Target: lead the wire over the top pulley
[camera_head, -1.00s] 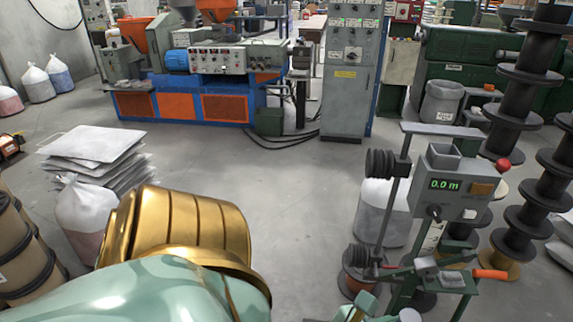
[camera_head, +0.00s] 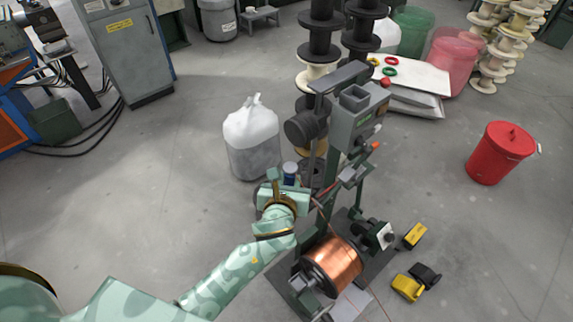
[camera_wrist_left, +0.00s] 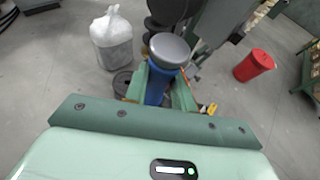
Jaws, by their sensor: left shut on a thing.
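My left gripper (camera_head: 281,180) is shut on a blue cylinder with a round grey top (camera_head: 290,171), in front of the winding stand. In the left wrist view the cylinder (camera_wrist_left: 156,88) stands between the fingers (camera_wrist_left: 160,92). The dark top pulley (camera_head: 304,127) sits under the stand's upper arm, above and a little right of the gripper; its wheel is partly visible in the wrist view (camera_wrist_left: 166,10). A copper spool (camera_head: 335,263) lies on the stand's base below. I cannot clearly follow the wire. My right gripper is out of view.
A grey counter box (camera_head: 357,118) is on the stand, right of the pulley. A red bin (camera_head: 499,153) is at right; yellow-black objects (camera_head: 408,288) lie on the floor.

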